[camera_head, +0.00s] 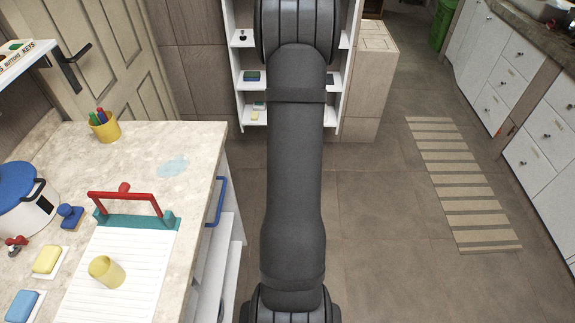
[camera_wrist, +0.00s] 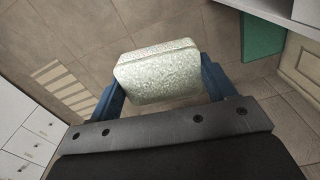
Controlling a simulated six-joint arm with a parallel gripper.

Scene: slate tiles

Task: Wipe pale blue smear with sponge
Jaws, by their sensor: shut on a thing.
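The pale blue smear (camera_head: 172,167) lies on the stone countertop (camera_head: 190,138), near its right edge, in the head view. The sponge (camera_wrist: 158,75) is a pale, grey-green speckled block in the wrist view. My gripper (camera_wrist: 161,84) is shut on it, with one blue finger at each side. The sponge is held over the floor in that view, apart from any surface I can see. The head view shows my dark arm but not my gripper or the held sponge.
Left of my arm, the counter holds a yellow pen cup (camera_head: 104,127), a red handle (camera_head: 127,197) on a white ribbed board (camera_head: 115,270), a yellow cup (camera_head: 106,271) and a blue-lidded pot (camera_head: 22,200). A blue rail (camera_head: 216,202) projects from the counter's side. Open floor lies right.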

